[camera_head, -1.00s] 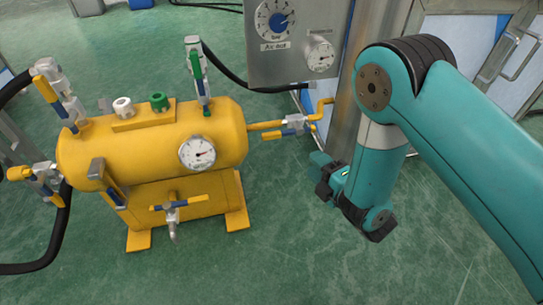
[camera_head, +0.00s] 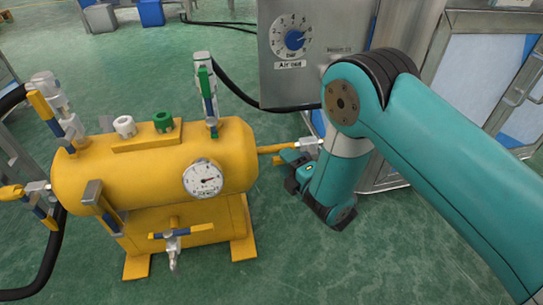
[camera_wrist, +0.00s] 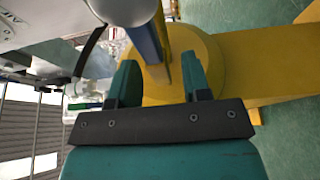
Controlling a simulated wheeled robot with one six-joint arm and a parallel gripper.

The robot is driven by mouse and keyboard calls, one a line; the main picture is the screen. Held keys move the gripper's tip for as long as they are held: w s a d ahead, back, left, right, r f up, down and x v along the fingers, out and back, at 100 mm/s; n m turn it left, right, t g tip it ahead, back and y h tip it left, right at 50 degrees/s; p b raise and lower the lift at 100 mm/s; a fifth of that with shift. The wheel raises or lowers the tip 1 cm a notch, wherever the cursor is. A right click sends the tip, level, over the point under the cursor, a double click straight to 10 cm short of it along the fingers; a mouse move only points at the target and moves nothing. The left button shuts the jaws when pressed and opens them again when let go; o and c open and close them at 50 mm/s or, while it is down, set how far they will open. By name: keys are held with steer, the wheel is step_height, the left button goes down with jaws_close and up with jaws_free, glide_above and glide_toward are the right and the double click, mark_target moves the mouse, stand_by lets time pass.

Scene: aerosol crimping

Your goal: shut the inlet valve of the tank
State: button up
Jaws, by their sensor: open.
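The yellow tank (camera_head: 150,180) lies on its stand at the left in the head view. Several valves sit on it; no label shows which is the inlet. One valve (camera_head: 309,146) is on the pipe (camera_head: 272,149) at the tank's right end, partly hidden by my gripper (camera_head: 294,168). Another, with a green-and-blue handle (camera_head: 208,90), stands on top. In the wrist view my gripper (camera_wrist: 158,82) is open. A blue-and-yellow bar (camera_wrist: 143,30), seemingly a valve handle, runs toward the gap between its fingers, in front of the round yellow tank end (camera_wrist: 205,50). Contact cannot be told.
A grey panel (camera_head: 330,65) with a dial (camera_head: 292,38) stands behind my arm. A black hose (camera_head: 240,92) runs from the top valve to it. A cabinet (camera_head: 470,60) is at the right. Green floor (camera_head: 330,270) is clear in front.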

steer(key=shift+x, duration=0.8)
steer(key=shift+a, duration=0.1)
jaws_close()
